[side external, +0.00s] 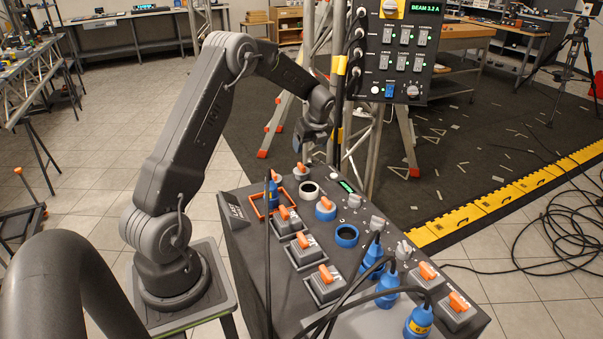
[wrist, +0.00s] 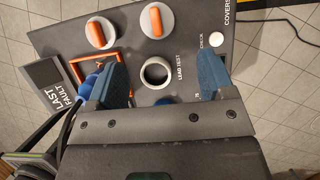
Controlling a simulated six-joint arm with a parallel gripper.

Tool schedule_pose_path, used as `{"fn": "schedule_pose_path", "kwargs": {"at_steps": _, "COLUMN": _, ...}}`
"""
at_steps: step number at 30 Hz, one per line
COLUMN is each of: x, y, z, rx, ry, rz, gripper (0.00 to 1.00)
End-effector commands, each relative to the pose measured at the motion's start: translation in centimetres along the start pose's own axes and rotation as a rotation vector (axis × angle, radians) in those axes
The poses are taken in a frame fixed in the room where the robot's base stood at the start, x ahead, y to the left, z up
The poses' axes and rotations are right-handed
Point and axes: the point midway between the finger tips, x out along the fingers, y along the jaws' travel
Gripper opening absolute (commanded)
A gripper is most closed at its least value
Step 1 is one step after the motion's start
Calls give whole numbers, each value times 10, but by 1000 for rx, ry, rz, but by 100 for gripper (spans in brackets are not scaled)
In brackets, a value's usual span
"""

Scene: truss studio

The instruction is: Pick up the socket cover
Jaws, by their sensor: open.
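My gripper (side external: 303,145) is open above the far end of the dark panel (side external: 240,235). In the wrist view its two blue fingers (wrist: 164,62) stand wide apart with nothing between them. A white-rimmed round opening marked LEAD TEST (wrist: 155,72) shows between the fingers. A round grey piece with an orange bar (wrist: 158,20) and a similar one (wrist: 100,32) sit above the fingers.
An orange frame (wrist: 82,69) and a blue plug (wrist: 86,85) are close to the left finger. Several blue plugs with black cables (side external: 387,283) and orange-handled switches (side external: 325,276) crowd the nearer panel. A control box (side external: 405,50) hangs on a truss behind.

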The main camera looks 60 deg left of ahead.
Motion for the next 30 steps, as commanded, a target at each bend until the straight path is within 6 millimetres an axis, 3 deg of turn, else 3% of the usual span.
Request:
{"fn": "schedule_pose_path", "kwargs": {"at_steps": 9, "x": 60, "y": 1, "z": -1, "rx": -2, "ry": 2, "rz": 2, "gripper": 75}}
{"fn": "schedule_pose_path", "kwargs": {"at_steps": 17, "x": 80, "y": 1, "z": -1, "rx": -3, "ry": 2, "rz": -1, "gripper": 75}}
{"fn": "schedule_pose_path", "kwargs": {"at_steps": 25, "x": 117, "y": 7, "z": -1, "rx": -2, "ry": 3, "rz": 1, "gripper": 75}}
{"fn": "schedule_pose_path", "kwargs": {"at_steps": 30, "x": 130, "y": 7, "z": -1, "rx": -2, "ry": 3, "rz": 0, "gripper": 75}}
